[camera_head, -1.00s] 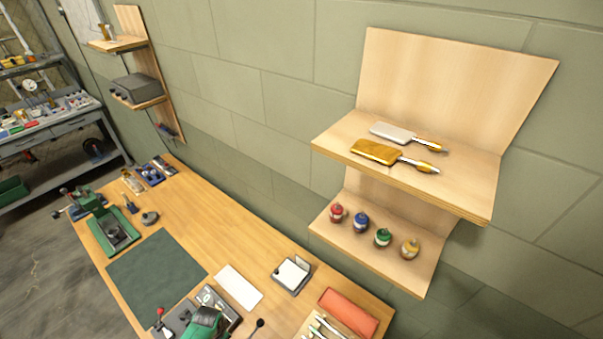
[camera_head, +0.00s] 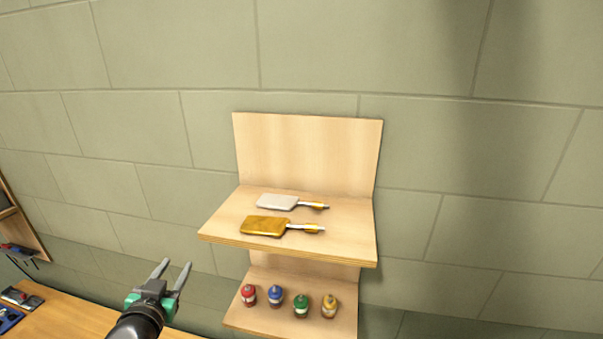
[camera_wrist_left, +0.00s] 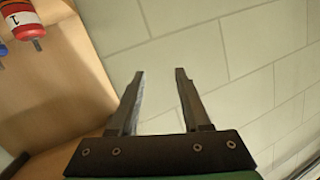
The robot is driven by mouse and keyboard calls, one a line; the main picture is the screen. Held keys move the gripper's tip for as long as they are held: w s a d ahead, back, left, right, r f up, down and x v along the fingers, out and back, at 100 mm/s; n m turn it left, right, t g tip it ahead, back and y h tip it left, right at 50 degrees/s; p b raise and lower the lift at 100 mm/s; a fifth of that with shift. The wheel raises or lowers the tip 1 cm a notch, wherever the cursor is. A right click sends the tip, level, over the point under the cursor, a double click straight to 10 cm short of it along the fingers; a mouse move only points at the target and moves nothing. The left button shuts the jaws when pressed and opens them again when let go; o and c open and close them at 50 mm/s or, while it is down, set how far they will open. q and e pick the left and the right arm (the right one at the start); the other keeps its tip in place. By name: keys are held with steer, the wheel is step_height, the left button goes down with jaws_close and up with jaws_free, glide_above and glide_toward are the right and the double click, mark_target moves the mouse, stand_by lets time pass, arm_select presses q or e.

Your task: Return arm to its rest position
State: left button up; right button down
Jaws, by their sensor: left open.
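My left gripper (camera_head: 172,274) shows at the lower left of the head view, in front of the wall and to the left of the shelf. Its two fingers are apart with nothing between them. In the left wrist view the open fingers (camera_wrist_left: 158,75) point toward the bare block wall. My right gripper is in neither current view.
A wooden wall shelf (camera_head: 225,230) holds a white-bladed tool (camera_head: 277,202) and a gold-bladed one (camera_head: 265,226). Below stand red (camera_head: 249,295), blue (camera_head: 275,297), green (camera_head: 301,306) and yellow (camera_head: 330,306) bottles. The workbench (camera_head: 60,318) is at lower left.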

arm_select(q)
steer(key=s+d+r+t+h, duration=0.1)
steer(key=s+d+r+t, duration=0.15)
steer(key=r, duration=0.55)
steer(key=s+d+r+t, duration=0.1)
steer(key=d+r+t, duration=0.15)
steer(key=r, duration=0.45)
steer(key=s+d+r+t+h, duration=0.2)
steer(key=s+d+r+t, duration=0.1)
steer(key=s+r, duration=0.6)
steer(key=s+d+r+t+h, duration=0.2)
steer(key=s+d+r+t, duration=0.2)
steer(key=s+r, duration=0.6)
step_height(320, 180, up, 2)
steer(key=shift+d+r, duration=0.2)
steer(key=shift+d, duration=0.35)
